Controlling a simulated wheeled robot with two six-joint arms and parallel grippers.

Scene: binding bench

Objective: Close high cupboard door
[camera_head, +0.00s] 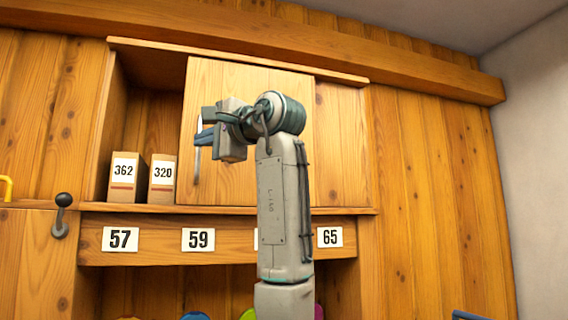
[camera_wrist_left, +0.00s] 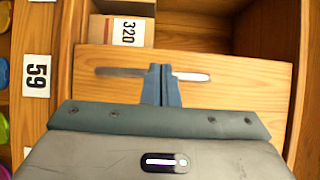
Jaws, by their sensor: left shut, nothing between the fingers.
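The high cupboard (camera_head: 140,45) has a wooden door panel (camera_head: 225,85) over its middle, in front of another wooden panel (camera_head: 340,130) on the right. The left part of the cupboard is open. A pale upright handle (camera_head: 197,168) sits near the door's left edge; it also shows in the left wrist view (camera_wrist_left: 190,77), where my fingers cover its middle. My left gripper (camera_head: 204,138) is shut and empty, its fingertips at the handle. I cannot tell whether they touch it. In the left wrist view the shut fingers (camera_wrist_left: 162,84) point at the door. My right gripper is out of view.
Boxes marked 362 (camera_head: 123,190) and 320 (camera_head: 162,190) stand in the open left part. Below are number labels such as 57 (camera_head: 120,239) and a dark-knobbed lever (camera_head: 61,215). Bare plank wall (camera_head: 435,190) lies to the right.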

